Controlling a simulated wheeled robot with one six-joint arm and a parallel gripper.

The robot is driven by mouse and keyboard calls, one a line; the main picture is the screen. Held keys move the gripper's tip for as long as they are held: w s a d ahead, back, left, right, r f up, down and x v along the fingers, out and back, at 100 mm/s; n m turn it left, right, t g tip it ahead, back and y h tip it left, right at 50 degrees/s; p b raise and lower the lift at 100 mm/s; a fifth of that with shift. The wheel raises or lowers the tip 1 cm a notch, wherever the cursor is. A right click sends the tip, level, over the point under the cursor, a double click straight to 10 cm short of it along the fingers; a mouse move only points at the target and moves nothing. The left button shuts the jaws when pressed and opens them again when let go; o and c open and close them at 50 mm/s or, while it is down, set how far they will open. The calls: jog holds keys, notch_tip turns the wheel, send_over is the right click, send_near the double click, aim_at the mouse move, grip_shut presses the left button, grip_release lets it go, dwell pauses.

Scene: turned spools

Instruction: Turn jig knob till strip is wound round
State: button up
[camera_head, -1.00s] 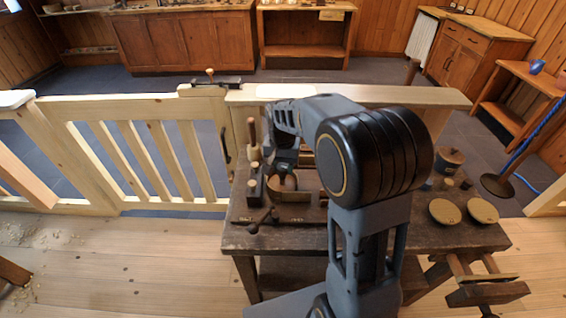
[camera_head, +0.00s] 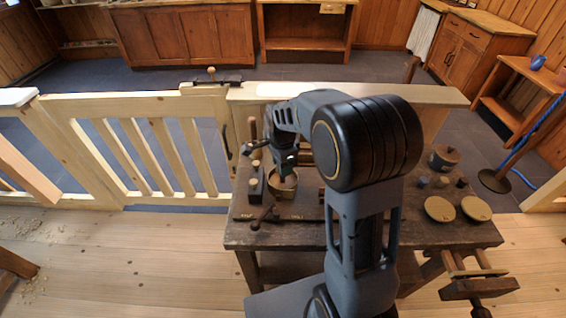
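The winding jig sits on the left part of the dark workbench (camera_head: 298,236), on a dark base board (camera_head: 290,213). A brown strip (camera_head: 280,197) curves in a round band on the jig; its far side is partly hidden. My gripper (camera_head: 286,172) points down at the top of the jig, over the middle of the band. The knob is hidden under or between the fingers, so I cannot tell whether they are shut on it.
Two pale discs (camera_head: 441,209) (camera_head: 476,208) and a round lidded pot (camera_head: 444,158) are on the bench's right side. A dark handle (camera_head: 262,218) stands at the board's front left. A pale wooden fence (camera_head: 150,150) runs behind the bench.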

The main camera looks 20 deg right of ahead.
jog(key=m+p, duration=0.1)
jog(key=m, duration=0.4)
jog(key=shift+m, duration=0.3)
jog(key=m, duration=0.4)
jog(key=shift+m+p, duration=0.3)
jog(key=shift+m, duration=0.1)
jog(key=o, duration=0.9)
jog(key=shift+o, duration=0.2)
notch_tip(320, 180, up, 14)
jog(key=p, duration=0.1)
jog(key=shift+f, duration=0.1)
dwell(0.4)
